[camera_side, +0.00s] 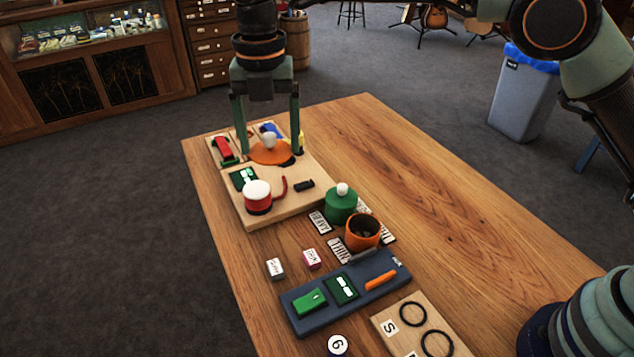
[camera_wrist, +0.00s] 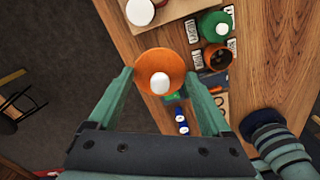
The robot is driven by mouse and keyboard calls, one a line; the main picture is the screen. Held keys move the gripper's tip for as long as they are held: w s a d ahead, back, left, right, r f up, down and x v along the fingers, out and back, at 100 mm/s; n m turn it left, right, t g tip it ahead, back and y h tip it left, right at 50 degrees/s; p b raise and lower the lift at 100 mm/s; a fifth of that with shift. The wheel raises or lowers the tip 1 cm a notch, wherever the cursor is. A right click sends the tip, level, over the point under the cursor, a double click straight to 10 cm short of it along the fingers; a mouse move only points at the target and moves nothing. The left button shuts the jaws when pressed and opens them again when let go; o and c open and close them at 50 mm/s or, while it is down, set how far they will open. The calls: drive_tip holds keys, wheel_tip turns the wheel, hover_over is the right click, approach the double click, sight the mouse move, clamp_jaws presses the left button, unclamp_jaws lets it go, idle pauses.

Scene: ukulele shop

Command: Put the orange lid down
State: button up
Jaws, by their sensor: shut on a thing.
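The orange lid (camera_side: 262,155) is a flat disc with a white knob (camera_side: 269,141). In the side view it appears over the far end of the light wooden board (camera_side: 293,201); I cannot tell how high it is. My gripper (camera_side: 270,153) points down with a finger on either side of the lid, shut on its rim. In the wrist view the lid (camera_wrist: 160,64) sits between the fingertips (camera_wrist: 159,76), knob toward the camera. It hides what lies under it. The orange pot (camera_side: 361,244) stands uncovered on the table, dark inside; it also shows in the wrist view (camera_wrist: 208,61).
A green lidded pot (camera_side: 341,208) stands beside the orange pot among printed labels. A red pot with a white lid (camera_side: 257,195), a red clamp-like piece (camera_side: 222,149) and small parts occupy the board. A blue-grey tray (camera_side: 318,318) is nearer. The table's right side (camera_side: 450,195) is clear.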

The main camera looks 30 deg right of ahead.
sight(279, 237)
drive_tip(key=shift+a+f, duration=0.2)
drive_tip(key=shift+f, duration=0.15)
wheel_tip(279, 237, down, 20)
drive_tip(key=shift+r, duration=0.25)
drive_tip(key=shift+f, duration=0.15)
drive_tip(key=o, duration=1.1)
